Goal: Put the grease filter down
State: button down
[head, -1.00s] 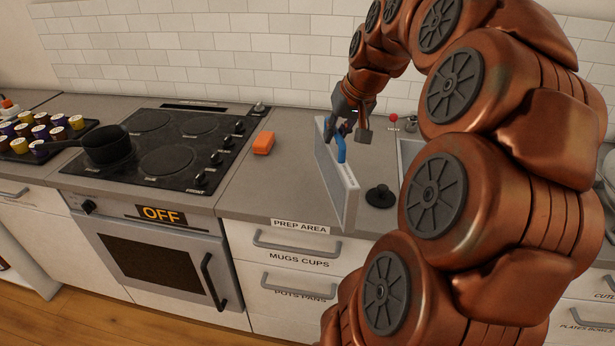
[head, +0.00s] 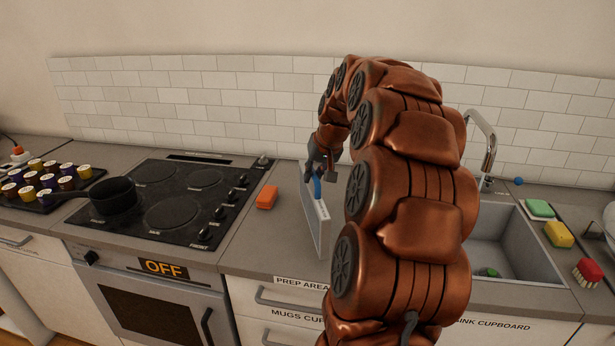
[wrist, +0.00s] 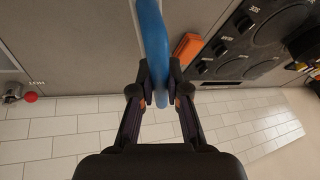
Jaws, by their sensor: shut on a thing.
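The grease filter (head: 316,222) is a thin, pale grey panel with a blue handle (head: 317,188). It stands upright on edge at the prep area of the counter, right of the stove. I cannot tell whether its lower edge touches the counter. My gripper (head: 320,172) is above it, shut on the blue handle. In the wrist view my gripper (wrist: 160,95) has its two fingers on either side of the blue handle (wrist: 153,45). My arm hides part of the counter to the right of the filter.
An orange block (head: 267,197) lies between the filter and the black stove (head: 180,200). A black pan (head: 113,195) sits on the stove's left. The sink (head: 510,250) is right of my arm, with sponges (head: 559,234) beside it.

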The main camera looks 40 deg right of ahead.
jog(key=shift+w+d+f+p, duration=0.15)
jog(key=shift+w+d+p, duration=0.2)
jog(key=shift+w, duration=0.55)
jog(key=shift+w+d+f+p, duration=0.1)
jog(key=shift+w+d+p, duration=0.2)
jog(key=shift+w, duration=0.6)
jog(key=shift+s+f, duration=0.1)
jog(key=shift+f, duration=0.55)
jog(key=shift+f+p, duration=0.6)
jog(key=shift+f, duration=0.55)
jog(key=c, duration=1.2)
grip_release()
jog(key=shift+o, duration=0.2)
jog(key=b+v, duration=0.3)
jog(key=v, duration=0.9)
jog(key=shift+b, duration=0.4)
jog(key=shift+a, duration=0.1)
